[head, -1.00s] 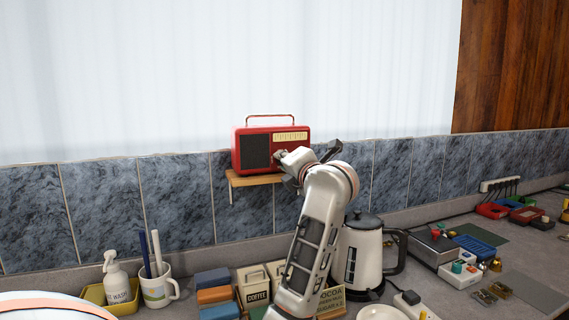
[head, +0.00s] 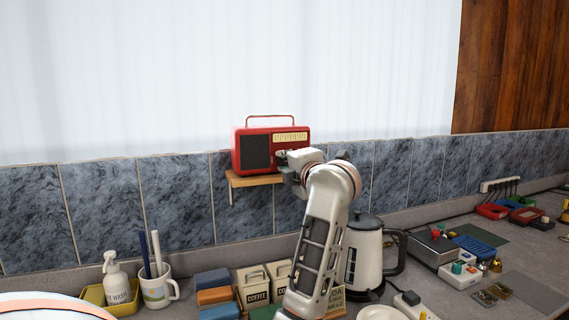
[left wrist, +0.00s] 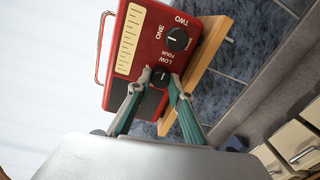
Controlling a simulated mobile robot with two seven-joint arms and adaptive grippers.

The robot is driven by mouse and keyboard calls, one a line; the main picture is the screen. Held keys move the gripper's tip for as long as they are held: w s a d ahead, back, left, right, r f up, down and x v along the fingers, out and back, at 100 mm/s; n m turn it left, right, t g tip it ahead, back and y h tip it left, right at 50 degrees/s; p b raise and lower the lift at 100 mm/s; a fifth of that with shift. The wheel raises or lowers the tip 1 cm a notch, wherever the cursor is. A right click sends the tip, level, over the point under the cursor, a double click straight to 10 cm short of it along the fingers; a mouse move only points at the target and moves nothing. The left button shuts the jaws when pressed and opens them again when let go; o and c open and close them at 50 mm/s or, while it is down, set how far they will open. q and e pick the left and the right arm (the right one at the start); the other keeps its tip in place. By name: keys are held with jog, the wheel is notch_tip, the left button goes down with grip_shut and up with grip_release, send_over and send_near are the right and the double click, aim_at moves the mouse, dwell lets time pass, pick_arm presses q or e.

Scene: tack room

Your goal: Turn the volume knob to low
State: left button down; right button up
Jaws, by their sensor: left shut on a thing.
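A red radio (head: 254,133) with a carry handle and a cream dial stands on a small wooden shelf (head: 240,181) on the tiled wall. In the left wrist view the radio (left wrist: 148,57) appears turned on its side, with two dark round knobs. My left gripper (head: 284,162) is at the radio's lower right front. In the left wrist view its green fingers (left wrist: 159,84) are shut on the knob (left wrist: 161,75) beside the word LOW, which has a pale mark on its face. The other knob (left wrist: 178,39), near ONE and TWO, is untouched. My right gripper is not in view.
The wall above the radio is clear.

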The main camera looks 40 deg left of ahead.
pick_arm(q)
jog(key=c, duration=1.8)
grip_release()
jog(key=v, duration=1.2)
